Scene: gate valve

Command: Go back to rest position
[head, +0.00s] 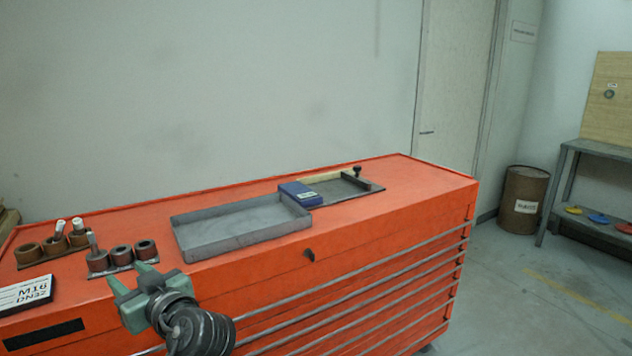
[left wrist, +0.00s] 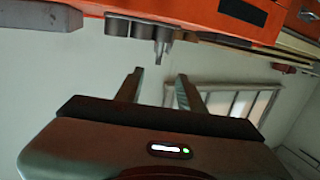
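My left gripper (head: 131,280) is in the head view at the front left, in front of the orange tool cabinet (head: 350,235). Its two fingers are spread apart with nothing between them. In the left wrist view the left gripper (left wrist: 158,85) also shows two separated fingers with an empty gap. The cabinet appears upside down at the top of that view, apart from the fingers. My right gripper is in neither view.
On the cabinet are an empty grey tray (head: 240,227), a blue box (head: 301,194), a dark flat fixture (head: 340,190), holders with brown rings (head: 121,255) and a white label (head: 25,293). A brown drum (head: 523,198) and grey shelf (head: 595,150) stand right. Floor between is clear.

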